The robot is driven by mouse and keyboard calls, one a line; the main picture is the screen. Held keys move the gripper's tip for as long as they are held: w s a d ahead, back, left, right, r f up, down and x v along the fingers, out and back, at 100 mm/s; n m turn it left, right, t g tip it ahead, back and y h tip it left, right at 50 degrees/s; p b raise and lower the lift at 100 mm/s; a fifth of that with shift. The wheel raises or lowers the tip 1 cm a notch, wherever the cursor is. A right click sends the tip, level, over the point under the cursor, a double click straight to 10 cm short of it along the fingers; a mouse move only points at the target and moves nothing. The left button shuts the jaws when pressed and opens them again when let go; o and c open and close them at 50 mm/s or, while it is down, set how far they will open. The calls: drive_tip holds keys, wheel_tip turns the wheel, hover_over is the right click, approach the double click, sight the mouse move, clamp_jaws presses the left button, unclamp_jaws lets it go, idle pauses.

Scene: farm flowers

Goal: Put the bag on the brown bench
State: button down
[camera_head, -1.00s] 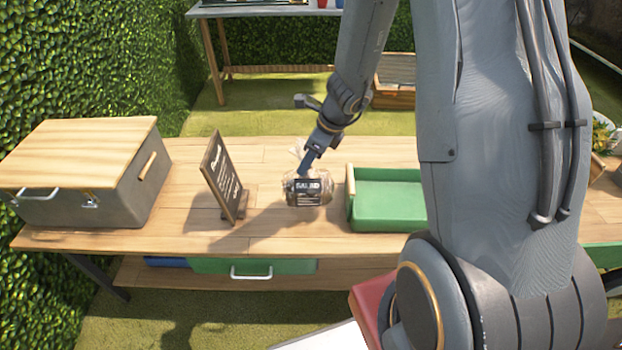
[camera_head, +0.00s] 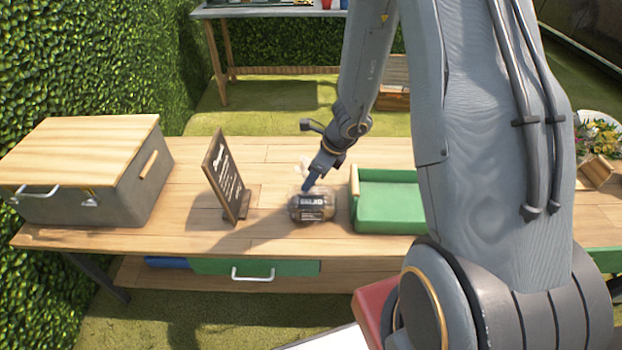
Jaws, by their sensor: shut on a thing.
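The bag (camera_head: 312,207) is a small clear bag with a black label and brownish contents. It is at the brown wooden bench (camera_head: 150,238), between a small sign and a green tray. My gripper (camera_head: 308,184) reaches down from above and is shut on the top of the bag. The bag looks upright and very close to the bench top; I cannot tell if its bottom touches the wood. The fingertips are small and partly hidden by the bag's top.
A chalkboard sign (camera_head: 225,175) stands left of the bag. A green tray (camera_head: 390,207) is close on its right. A grey box with a wooden lid (camera_head: 85,165) sits at the left end. Bare wood lies in front of and behind the bag.

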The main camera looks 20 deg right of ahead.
drive_tip(key=c, duration=1.4)
unclamp_jaws()
drive_tip(key=shift+c, duration=0.2)
drive_tip(key=p+v, duration=0.2)
drive_tip(key=v, duration=1)
drive_tip(key=s+a+r+n+g+h, duration=0.1)
drive_tip(key=s+r+n, duration=0.3)
drive_tip(key=n, duration=0.9)
drive_tip(key=s+a+r+n+h, duration=0.2)
drive_tip(key=s+r+n, duration=0.2)
drive_tip(key=s+n, duration=0.6)
drive_tip(key=n, duration=0.3)
drive_tip(key=shift+s+a+g, duration=0.25)
drive_tip(key=shift+g, duration=0.15)
drive_tip(key=shift+r, duration=0.1)
